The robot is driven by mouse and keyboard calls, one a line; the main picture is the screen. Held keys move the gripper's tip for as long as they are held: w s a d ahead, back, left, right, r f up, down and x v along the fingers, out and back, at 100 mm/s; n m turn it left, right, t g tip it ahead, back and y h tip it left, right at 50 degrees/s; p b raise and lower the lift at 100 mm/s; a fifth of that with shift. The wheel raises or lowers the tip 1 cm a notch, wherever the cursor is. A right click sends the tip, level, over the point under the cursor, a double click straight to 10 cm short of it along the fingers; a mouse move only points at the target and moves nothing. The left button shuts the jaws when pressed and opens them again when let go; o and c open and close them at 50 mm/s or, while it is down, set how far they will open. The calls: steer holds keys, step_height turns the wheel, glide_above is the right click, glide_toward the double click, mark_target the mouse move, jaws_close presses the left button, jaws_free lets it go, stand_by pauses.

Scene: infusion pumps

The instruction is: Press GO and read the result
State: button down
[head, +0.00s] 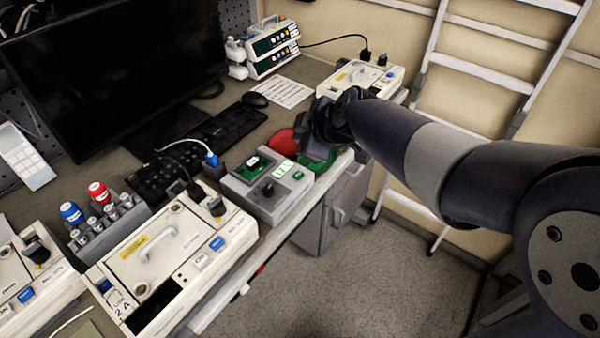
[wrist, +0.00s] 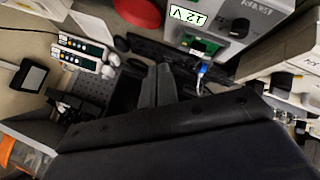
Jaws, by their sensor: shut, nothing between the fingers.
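A grey tester box (head: 262,192) stands at the bench's front edge, with a green-framed slot, a black knob and a pale lit display (head: 285,169) that seems to read 12 V. The box also shows upside down at the top of the wrist view (wrist: 222,22), where its display (wrist: 186,14) reads 12 V more clearly. A small green button (head: 298,175) sits on the box; its lettering is too small to read. My gripper (head: 322,148) is shut and empty, beyond and right of the box, apart from it. Its fingers show in the wrist view (wrist: 156,86).
A red round object (head: 283,142) lies behind the tester, beside my gripper. A white cased unit (head: 185,255) stands left of the tester, and another (head: 355,78) stands at the far right. Stacked pumps (head: 268,48), a keyboard and a monitor are behind.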

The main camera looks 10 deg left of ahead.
steer(key=shift+f, duration=0.1)
steer(key=b, duration=0.6)
glide_above(302, 179)
step_height(302, 179, down, 8)
steer(key=shift+r, duration=0.15)
steer(key=shift+f+b, duration=0.45)
steer(key=shift+b, duration=0.15)
steer(key=shift+f+b, duration=0.2)
steer(key=shift+b, duration=0.1)
stand_by(1.0)
steer(key=shift+f+b, duration=0.2)
steer(key=shift+b, duration=0.3)
steer(key=shift+f+b, duration=0.4)
steer(key=shift+b, duration=0.2)
stand_by(0.6)
steer(key=shift+r, duration=0.15)
steer(key=shift+r+p, duration=0.35)
steer(key=shift+r, duration=0.3)
steer(key=shift+r, duration=0.1)
